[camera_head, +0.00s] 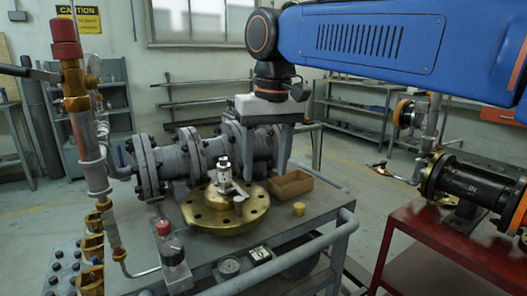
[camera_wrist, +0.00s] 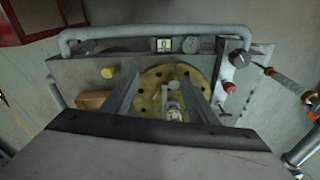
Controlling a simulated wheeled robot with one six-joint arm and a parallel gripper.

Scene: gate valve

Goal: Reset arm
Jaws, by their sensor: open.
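My gripper (camera_head: 265,168) hangs from the end of my blue arm, with its two fingers pointing down over the grey cart. It also shows in the wrist view (camera_wrist: 162,90), its fingers spread wide with nothing between them in its grasp. The gate valve's round brass flange (camera_head: 228,214) lies on the cart, with a white and metal stem (camera_head: 224,175) standing on it. In the wrist view the flange (camera_wrist: 152,78) and stem (camera_wrist: 173,108) appear between the fingers; I cannot tell the exact gap. Grey flanged pipework (camera_head: 195,158) stands behind the flange.
A brown open box (camera_head: 291,186) and a yellow cap (camera_head: 298,209) are on the cart's right side. Gauges (camera_head: 229,267) and a red-knobbed part (camera_head: 163,228) are at its front. A vertical pipe (camera_head: 92,150) rises at left. A red table (camera_head: 440,240) stands at right.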

